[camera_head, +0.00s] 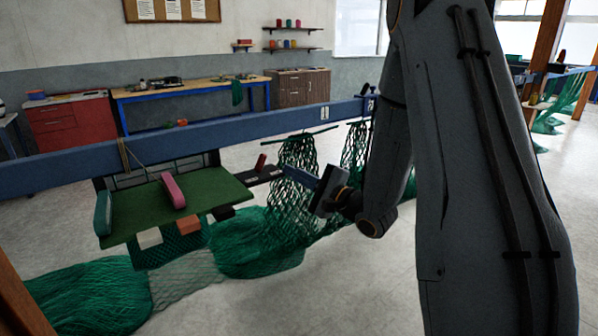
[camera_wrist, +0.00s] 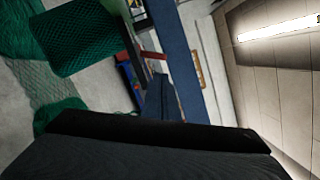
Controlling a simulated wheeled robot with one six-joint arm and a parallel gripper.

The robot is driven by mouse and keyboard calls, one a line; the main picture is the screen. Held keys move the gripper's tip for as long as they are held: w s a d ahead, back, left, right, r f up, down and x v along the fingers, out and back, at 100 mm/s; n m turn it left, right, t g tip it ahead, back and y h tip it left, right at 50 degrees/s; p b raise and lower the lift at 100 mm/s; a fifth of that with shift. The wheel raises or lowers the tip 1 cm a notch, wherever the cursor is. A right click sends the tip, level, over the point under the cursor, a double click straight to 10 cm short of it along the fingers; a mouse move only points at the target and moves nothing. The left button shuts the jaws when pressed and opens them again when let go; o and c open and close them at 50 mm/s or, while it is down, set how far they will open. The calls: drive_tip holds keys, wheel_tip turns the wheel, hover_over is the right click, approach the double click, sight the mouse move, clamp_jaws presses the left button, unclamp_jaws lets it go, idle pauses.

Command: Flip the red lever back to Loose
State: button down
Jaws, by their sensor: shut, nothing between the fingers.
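The red lever (camera_head: 261,162) stands tilted on a small dark plate (camera_head: 265,175) with small pale marks, at the right end of the green-topped bench. The lever also shows as a thin red bar in the wrist view (camera_wrist: 153,55). My gripper (camera_head: 287,170) is shut and empty, its blue-grey fingers pointing left towards the plate, just right of the lever. In the wrist view my gripper's fingers (camera_wrist: 160,82) end near the lever; I cannot tell whether they touch it. The lettering on the plate is too small to read.
The green bench top (camera_head: 225,187) holds a pink tool (camera_head: 174,190) and a teal one (camera_head: 104,212). A blue beam (camera_head: 230,132) runs behind. Green nets (camera_head: 298,155) hang beside my gripper, and more net (camera_head: 95,295) lies on the floor.

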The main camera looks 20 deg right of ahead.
sight(277, 172)
drive_tip(key=p+x, duration=0.1)
drive_tip(key=x, duration=0.5)
drive_tip(key=shift+w, duration=0.3)
